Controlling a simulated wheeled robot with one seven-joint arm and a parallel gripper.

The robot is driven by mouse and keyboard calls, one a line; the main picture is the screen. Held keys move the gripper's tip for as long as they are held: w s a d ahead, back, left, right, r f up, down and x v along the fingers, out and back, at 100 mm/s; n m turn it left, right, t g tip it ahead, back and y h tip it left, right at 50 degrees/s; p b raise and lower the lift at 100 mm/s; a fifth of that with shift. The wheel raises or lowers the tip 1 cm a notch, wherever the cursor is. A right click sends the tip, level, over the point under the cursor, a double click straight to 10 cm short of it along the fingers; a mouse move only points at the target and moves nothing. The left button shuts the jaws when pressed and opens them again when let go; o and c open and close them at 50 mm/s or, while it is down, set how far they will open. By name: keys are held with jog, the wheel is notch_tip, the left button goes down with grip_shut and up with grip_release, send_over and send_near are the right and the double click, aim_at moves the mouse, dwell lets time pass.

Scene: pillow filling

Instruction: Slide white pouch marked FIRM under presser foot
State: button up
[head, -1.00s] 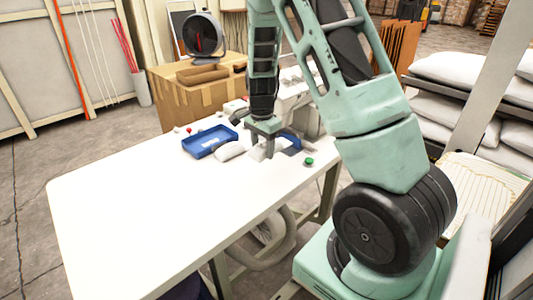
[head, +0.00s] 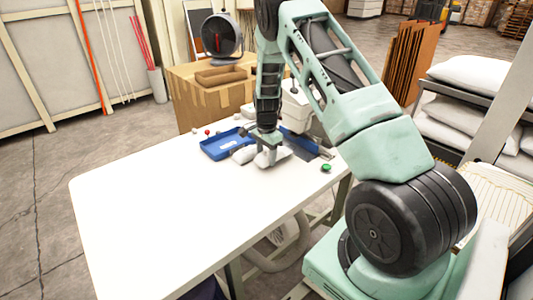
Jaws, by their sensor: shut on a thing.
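My gripper (head: 266,160) points down at the far end of the white table (head: 170,215), shut on a white pouch (head: 283,153) that is mostly hidden behind the fingers. Any marking on it is too small to read. Another small white pouch (head: 243,154) lies just left of the gripper, beside the blue tray (head: 222,146). The white sewing machine (head: 297,107) stands behind and to the right of the gripper, partly covered by my arm. Its presser foot cannot be made out, so I cannot tell how the held pouch lies to it.
A green button (head: 326,168) is on the table's right edge. A blue piece (head: 300,142) lies right of the gripper. Small red and white items sit near the tray. A cardboard box (head: 205,100) stands behind the table. The near table surface is clear.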

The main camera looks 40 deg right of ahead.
aim_at(280, 151)
jog(key=shift+f+b, duration=0.4)
jog(key=shift+f, duration=0.45)
jog(key=shift+d+r, duration=0.15)
jog(key=shift+d, duration=0.3)
jog(key=shift+s+d+b, duration=0.15)
jog(key=shift+d+b, duration=0.2)
jog(key=shift+d, duration=2.5)
jog(key=shift+f, duration=0.25)
jog(key=o, duration=1)
jog(key=shift+o, duration=0.2)
jog(key=shift+r, duration=0.15)
